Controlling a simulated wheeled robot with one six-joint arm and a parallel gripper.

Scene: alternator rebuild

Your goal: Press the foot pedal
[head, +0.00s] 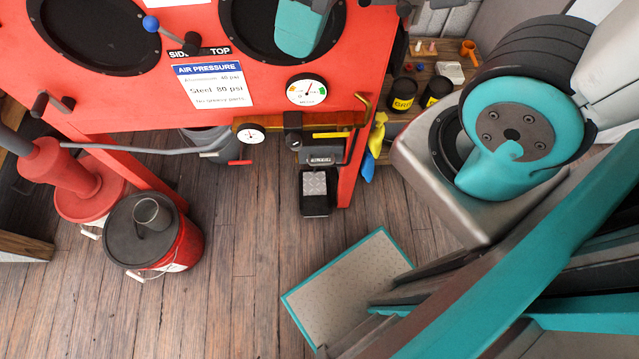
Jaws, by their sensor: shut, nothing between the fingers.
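The foot pedal (314,187) is on the wooden floor below the front of the red cabinet, near the cabinet's right leg. It has a silver diamond-tread plate on a black base. Its top is in plain view and nothing rests on it. My gripper's fingers are not in view. A teal and grey part, apparently of my arm, hangs in at the top in front of the cabinet's right round opening, well above the pedal.
The red blasting cabinet (135,85) overhangs the pedal, with a pressure gauge (307,89) and a regulator on its front. A red bucket with a black lid (155,235) stands to the left, below a grey hose. Bare floor (250,240) lies before the pedal.

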